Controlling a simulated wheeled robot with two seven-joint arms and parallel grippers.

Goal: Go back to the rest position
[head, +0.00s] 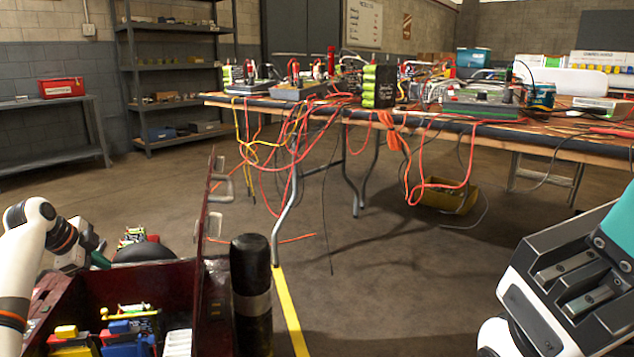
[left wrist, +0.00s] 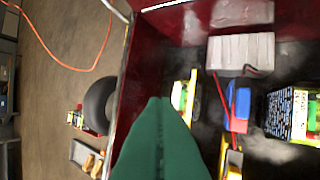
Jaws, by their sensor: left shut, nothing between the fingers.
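My left gripper (head: 100,261) is at the lower left of the head view, by the far rim of a dark red box (head: 165,285). Its green fingers also show in the left wrist view (left wrist: 165,103). They are shut together with nothing between them, and they appear over the box wall and its inside. My right gripper (head: 600,265) is close to the camera at the right edge of the head view. Its dark and white body and part of a teal finger show, but its fingertips are cut off.
The box holds coloured parts and a grey block (left wrist: 240,50). A black cylinder (head: 251,290) stands at its right. A cluttered workbench (head: 560,143) with hanging cables is ahead. Shelves (head: 180,65) stand at the back left. Floor between box and bench is mostly clear.

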